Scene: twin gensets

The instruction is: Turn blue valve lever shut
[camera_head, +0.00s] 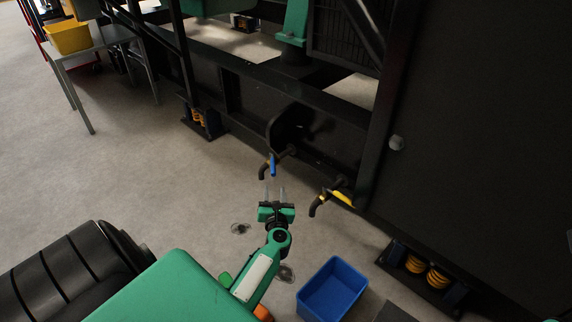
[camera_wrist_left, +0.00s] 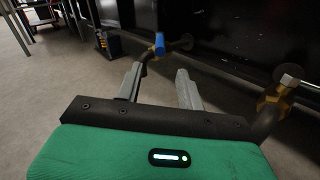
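The blue valve lever (camera_head: 273,165) sits on a pipe with a down-turned spout at the foot of the dark genset frame. In the left wrist view the blue lever (camera_wrist_left: 159,44) shows end-on, beyond the fingers and above the brass-coloured valve body. My left gripper (camera_head: 274,190) is just in front of the lever, on the near side. Its fingers (camera_wrist_left: 159,75) are apart with nothing between them, and I see no contact with the lever. My right gripper is not in view.
A second valve with a yellow lever (camera_head: 342,197) is close on the right of my left gripper. A blue bin (camera_head: 333,289) stands on the floor nearby. The dark genset frame (camera_head: 250,75) closes off the far side. Open floor (camera_head: 120,170) lies to the left.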

